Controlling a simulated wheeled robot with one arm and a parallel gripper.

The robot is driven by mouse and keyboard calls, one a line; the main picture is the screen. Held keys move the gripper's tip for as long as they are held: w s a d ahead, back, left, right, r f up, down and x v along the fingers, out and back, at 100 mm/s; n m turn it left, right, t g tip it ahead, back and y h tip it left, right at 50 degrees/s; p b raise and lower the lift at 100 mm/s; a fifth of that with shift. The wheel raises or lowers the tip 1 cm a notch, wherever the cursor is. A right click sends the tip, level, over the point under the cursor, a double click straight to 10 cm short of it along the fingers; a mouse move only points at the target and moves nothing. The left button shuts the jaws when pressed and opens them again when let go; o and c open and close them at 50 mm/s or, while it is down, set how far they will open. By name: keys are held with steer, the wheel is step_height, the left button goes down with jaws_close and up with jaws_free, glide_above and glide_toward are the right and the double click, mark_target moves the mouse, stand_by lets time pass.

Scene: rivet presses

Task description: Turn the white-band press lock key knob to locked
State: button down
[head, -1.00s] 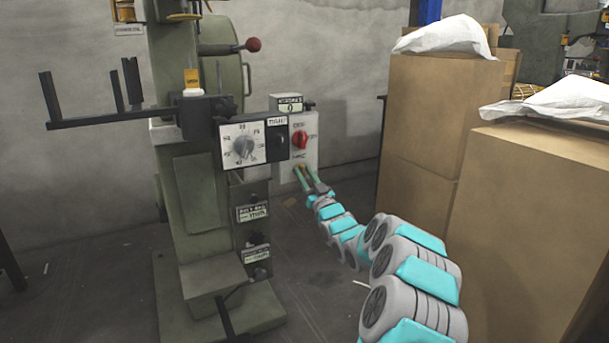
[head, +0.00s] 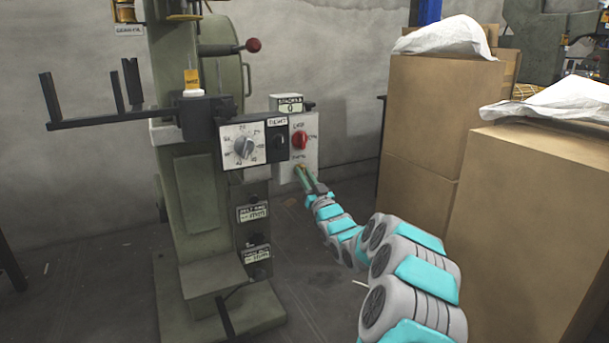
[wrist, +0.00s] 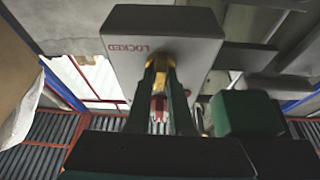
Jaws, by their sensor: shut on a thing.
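The press (head: 195,190) is a green-grey column machine with a pale band near its head, at the left of the head view. A light grey control box (head: 308,155) on its right side carries a red selector knob, with a small brass lock key knob low on its front. My gripper (head: 302,169) reaches this lower part from the front right. In the wrist view, the brass key knob (wrist: 160,60) sits between the fingertips of my gripper (wrist: 160,68), which is shut on it. The word LOCKED appears upside down left of the knob. The fingers partly hide the knob, so its exact angle is unclear.
A dial panel (head: 243,146) and a black switch panel (head: 278,140) are just left of the box. The red selector knob (head: 300,140) is above my gripper. Tall cardboard boxes (head: 430,130) stand close on the right. Open floor lies below the arm.

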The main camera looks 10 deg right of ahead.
steer(key=m+g+h, duration=0.1)
steer(key=m+h, duration=0.1)
steer(key=m, duration=0.4)
steer(key=m+h+b, duration=0.1)
steer(key=m+h, duration=0.2)
steer(key=m, duration=0.3)
steer(key=m+g+h, duration=0.1)
steer(key=m+h, duration=0.1)
steer(key=m, duration=0.4)
steer(key=shift+a+r+m+g+h, duration=0.1)
steer(key=shift+r+m+g+h, duration=0.2)
steer(key=shift+m, duration=0.1)
steer(key=shift+f+m+g+b, duration=0.1)
steer(key=shift+m+g+b, duration=0.3)
steer(key=shift+m, duration=0.9)
steer(key=c, duration=0.8)
jaws_free()
